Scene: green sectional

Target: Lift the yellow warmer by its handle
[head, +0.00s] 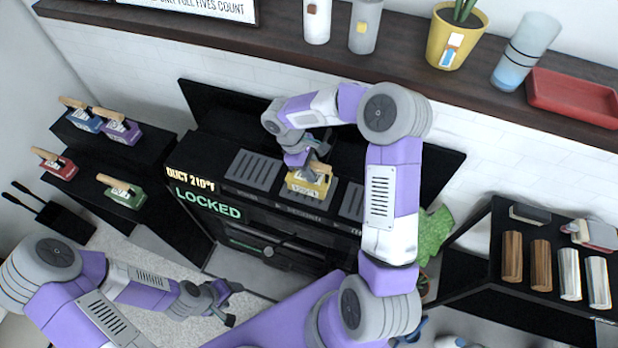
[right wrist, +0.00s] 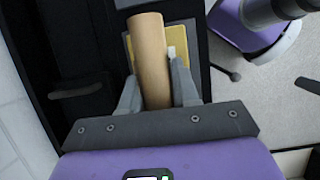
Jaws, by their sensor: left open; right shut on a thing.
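The yellow warmer (head: 307,187) is a small yellow block with a wooden handle on top. It is at the front middle of the black stove top (head: 270,198), and I cannot tell whether it touches the surface. My right gripper (head: 312,165) comes down from above and is shut on the handle. In the right wrist view the wooden handle (right wrist: 151,62) lies between the two fingers (right wrist: 158,90), with yellow body (right wrist: 175,38) behind it. My left gripper (head: 222,300) is open and empty, low at the left of the stove.
Blue and purple warmers (head: 84,120) (head: 122,131), a red one (head: 58,167) and a green one (head: 124,195) sit on black steps at left. A shelf (head: 200,30) with a yellow pot (head: 452,40) runs above. A rack with rolls (head: 541,262) stands at right.

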